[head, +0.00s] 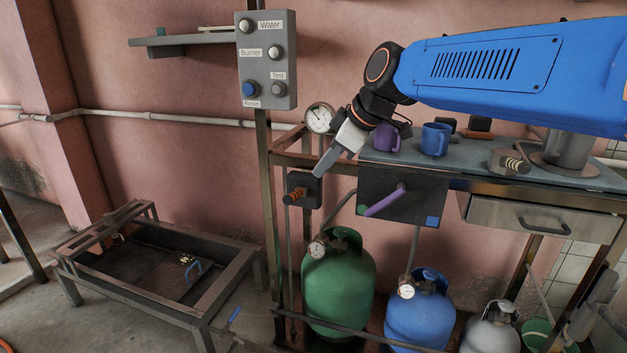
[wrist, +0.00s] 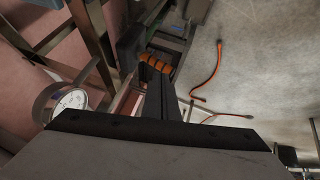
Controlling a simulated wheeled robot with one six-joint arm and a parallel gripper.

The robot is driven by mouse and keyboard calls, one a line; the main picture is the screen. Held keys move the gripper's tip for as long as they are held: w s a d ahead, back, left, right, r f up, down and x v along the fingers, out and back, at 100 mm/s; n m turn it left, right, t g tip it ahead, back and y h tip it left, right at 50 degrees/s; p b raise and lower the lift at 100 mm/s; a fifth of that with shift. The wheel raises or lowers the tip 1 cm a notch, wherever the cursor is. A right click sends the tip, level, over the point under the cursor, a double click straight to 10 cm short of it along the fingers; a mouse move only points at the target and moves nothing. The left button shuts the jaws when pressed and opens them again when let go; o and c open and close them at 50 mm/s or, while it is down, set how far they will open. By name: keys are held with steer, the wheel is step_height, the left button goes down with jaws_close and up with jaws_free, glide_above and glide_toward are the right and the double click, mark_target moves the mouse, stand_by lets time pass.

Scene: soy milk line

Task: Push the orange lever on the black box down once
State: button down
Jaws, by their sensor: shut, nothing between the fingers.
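The black box (head: 304,180) is fixed to the metal frame post beneath the round gauge. Its orange ribbed lever (head: 293,197) sticks out toward the lower left. My gripper (head: 320,173) is shut and empty, with its fingers pointing down and left. Its tips are just above and to the right of the lever in the head view. In the wrist view the orange lever (wrist: 157,63) shows just past the tips of my gripper (wrist: 152,78). I cannot tell whether they touch.
A grey button panel (head: 267,60) stands above left on the post. A round gauge (head: 319,118) is close beside my wrist. A dark box with a purple lever (head: 384,200) hangs to the right. Green (head: 339,280) and blue (head: 420,315) gas cylinders stand below.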

steer(key=shift+w+v, duration=0.2)
steer(key=shift+v, duration=1.3)
steer(key=shift+d, duration=0.1)
steer(key=s+d+f+m+h, duration=0.5)
steer(key=s+d+f+m, duration=0.9)
steer(key=s+d+f, duration=0.8)
steer(key=s+d, duration=0.1)
steer(key=s, duration=0.3)
steer(key=shift+d+f+m+h, duration=0.25)
steer(key=shift+m+h, duration=0.05)
steer(key=shift+m, duration=0.1)
